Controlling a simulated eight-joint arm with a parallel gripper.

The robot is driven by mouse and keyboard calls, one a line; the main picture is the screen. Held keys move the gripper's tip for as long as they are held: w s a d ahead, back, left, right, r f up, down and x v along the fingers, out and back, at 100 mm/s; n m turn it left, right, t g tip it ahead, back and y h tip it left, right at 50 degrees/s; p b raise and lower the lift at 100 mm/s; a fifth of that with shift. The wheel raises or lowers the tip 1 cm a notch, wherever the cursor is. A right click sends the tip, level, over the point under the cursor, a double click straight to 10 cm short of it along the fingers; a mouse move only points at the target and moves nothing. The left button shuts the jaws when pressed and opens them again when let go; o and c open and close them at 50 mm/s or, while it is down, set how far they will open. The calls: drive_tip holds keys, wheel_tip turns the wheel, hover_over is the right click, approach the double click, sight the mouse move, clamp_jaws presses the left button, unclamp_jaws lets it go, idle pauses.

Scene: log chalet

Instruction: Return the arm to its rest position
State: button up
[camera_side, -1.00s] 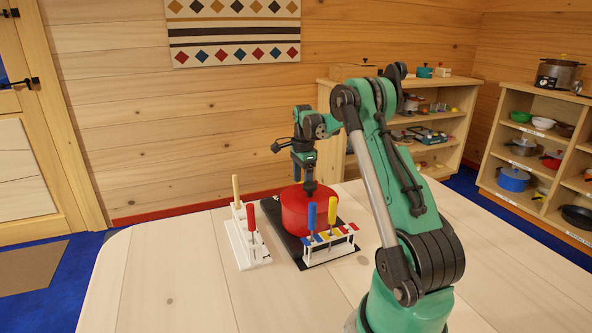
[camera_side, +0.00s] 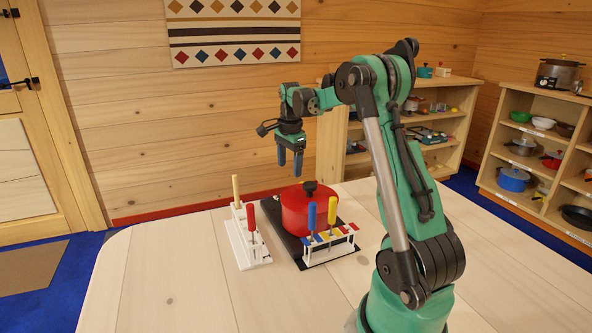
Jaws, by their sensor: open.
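My gripper (camera_side: 290,167) is open and empty. Its two blue fingers point down, above and slightly left of the red pot, clear of everything. My arm is green and bent, rising from its base at the right of the table. The red pot (camera_side: 303,213) has its lid on, with a black knob (camera_side: 310,187) on top. It stands on a dark board (camera_side: 279,205) on the table.
A white rack (camera_side: 248,250) at the left holds a red-handled tool (camera_side: 251,214) and a light wooden-handled one (camera_side: 236,189). A second rack (camera_side: 318,253) in front of the pot holds blue- and yellow-handled tools. The table (camera_side: 165,275) is clear at the left; shelves (camera_side: 345,135) stand behind.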

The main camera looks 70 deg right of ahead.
drive_tip(key=w+a+r+n+t, duration=0.1)
drive_tip(key=w+a+r+n, duration=0.15)
drive_tip(key=a+n, duration=0.45)
drive_tip(key=s+a+n+t, duration=0.2)
drive_tip(key=s+a+n, duration=0.1)
drive_tip(key=a+n, duration=0.5)
drive_tip(key=s+a+n+t, duration=0.2)
drive_tip(key=a+n, duration=0.6)
drive_tip(key=a, duration=0.6)
drive_tip(key=shift+s+a+n+t+y, duration=0.3)
drive_tip(key=shift+s+a+n+t, duration=0.1)
drive_tip(key=shift+t, duration=0.3)
drive_tip(key=shift+r, duration=0.1)
